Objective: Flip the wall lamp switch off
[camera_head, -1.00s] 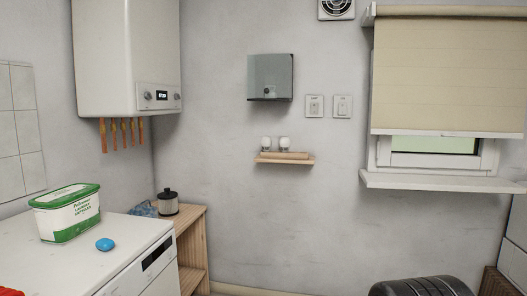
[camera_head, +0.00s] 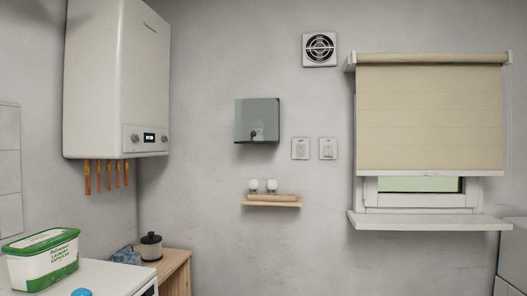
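Two white wall switches sit side by side on the grey wall, a left switch (camera_head: 300,148) and a right switch (camera_head: 328,148). Each has a small label that is too small to read, so I cannot tell which one is for the lamp. The up or down position of their levers is also too small to tell. No lit lamp is clearly seen. My gripper is not in view.
A grey glass-fronted box (camera_head: 257,121) hangs left of the switches, above a small wooden shelf (camera_head: 272,203) with two white bulb-like items. A window sill (camera_head: 430,224) juts out at right. A boiler (camera_head: 117,80) and a white appliance (camera_head: 115,279) stand at left.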

